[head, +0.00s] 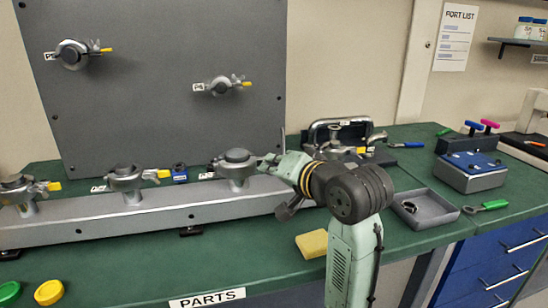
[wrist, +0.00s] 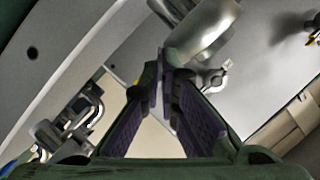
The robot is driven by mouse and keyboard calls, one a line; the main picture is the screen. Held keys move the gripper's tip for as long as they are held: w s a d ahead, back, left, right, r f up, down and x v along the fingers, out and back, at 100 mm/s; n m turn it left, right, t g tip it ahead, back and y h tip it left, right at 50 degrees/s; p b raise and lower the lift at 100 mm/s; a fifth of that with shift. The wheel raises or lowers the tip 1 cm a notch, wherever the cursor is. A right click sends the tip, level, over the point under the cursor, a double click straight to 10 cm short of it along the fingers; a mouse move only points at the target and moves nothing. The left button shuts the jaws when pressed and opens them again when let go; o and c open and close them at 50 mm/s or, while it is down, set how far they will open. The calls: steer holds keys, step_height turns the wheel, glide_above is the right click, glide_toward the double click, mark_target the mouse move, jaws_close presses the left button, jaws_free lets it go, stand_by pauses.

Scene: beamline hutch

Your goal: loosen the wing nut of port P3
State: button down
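The port on the rail beside my gripper (head: 282,166) is a grey metal clamp with a round cap (head: 237,160); its small label (head: 207,175) is too small to read, so I cannot confirm P3. My gripper reaches it from the right, at the clamp's right side where the wing nut sits. The wing nut is hidden by the fingers. In the wrist view the purple-padded fingers of my gripper (wrist: 161,76) nearly meet at the edge of the silver clamp body (wrist: 203,35). I cannot tell whether the nut is between them.
Two similar clamps (head: 125,178) (head: 18,190) stand left on the rail (head: 170,207). Ports P5 (head: 72,54) and P4 (head: 221,86) are on the upright panel. A metal-handled fitting (head: 340,132) stands behind my arm.

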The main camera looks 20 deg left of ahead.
steer(key=n, duration=0.1)
steer(key=n+h+p, duration=0.1)
steer(key=shift+a+r+n+h, duration=0.15)
steer(key=shift+r+n+h, duration=0.1)
steer(key=shift+n+h, duration=0.05)
steer(key=shift+s+a+n+t+h+p, duration=0.15)
steer(key=shift+n+t+h+p, duration=0.65)
steer(key=shift+n, duration=0.5)
steer(key=c, duration=1.8)
jaws_free()
steer(key=shift+c, duration=0.2)
steer(key=shift+s, duration=0.1)
steer(key=v, duration=0.7)
steer(key=shift+s+d+r, duration=0.2)
steer(key=shift+s+r, duration=0.05)
